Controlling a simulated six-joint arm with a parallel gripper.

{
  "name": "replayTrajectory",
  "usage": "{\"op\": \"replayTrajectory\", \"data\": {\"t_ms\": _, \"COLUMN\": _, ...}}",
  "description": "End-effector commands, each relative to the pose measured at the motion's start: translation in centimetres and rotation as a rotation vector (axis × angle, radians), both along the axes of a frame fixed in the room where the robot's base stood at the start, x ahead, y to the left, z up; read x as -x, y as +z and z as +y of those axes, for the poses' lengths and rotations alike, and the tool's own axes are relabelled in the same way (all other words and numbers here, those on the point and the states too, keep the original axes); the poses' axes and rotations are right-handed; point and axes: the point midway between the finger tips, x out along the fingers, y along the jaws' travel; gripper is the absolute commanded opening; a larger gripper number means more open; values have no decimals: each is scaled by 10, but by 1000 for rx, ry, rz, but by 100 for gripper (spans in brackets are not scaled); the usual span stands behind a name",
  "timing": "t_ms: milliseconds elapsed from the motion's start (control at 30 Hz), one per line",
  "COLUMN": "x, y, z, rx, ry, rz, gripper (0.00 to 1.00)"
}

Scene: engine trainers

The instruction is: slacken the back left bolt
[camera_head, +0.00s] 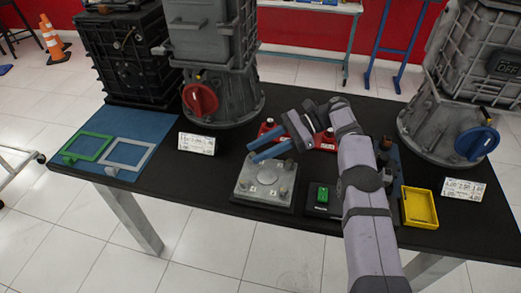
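A grey metal plate (264,196) on a dark base lies near the table's front edge, with small bolts at its corners. Its back left corner lies right below my gripper's fingertips, and the bolt there is too small and too close to the fingers to make out clearly. My gripper (251,154) reaches in from the right above the plate's back edge. Its two blue fingers are apart with nothing visible between them. I cannot tell whether a finger touches the plate.
A green button box (322,195) and a yellow tray (419,208) stand right of the plate. A red part (326,142) sits behind my arm. Large grey housings with a red knob (200,98) and a blue knob (477,143) flank the table. Green and grey frames (128,154) lie left.

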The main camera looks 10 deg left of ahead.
Motion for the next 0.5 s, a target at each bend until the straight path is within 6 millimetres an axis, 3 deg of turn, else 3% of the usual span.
{"op": "replayTrajectory", "data": {"t_ms": 500, "x": 0, "y": 75, "z": 0, "rx": -1, "ry": 0, "rz": -3, "gripper": 34}}
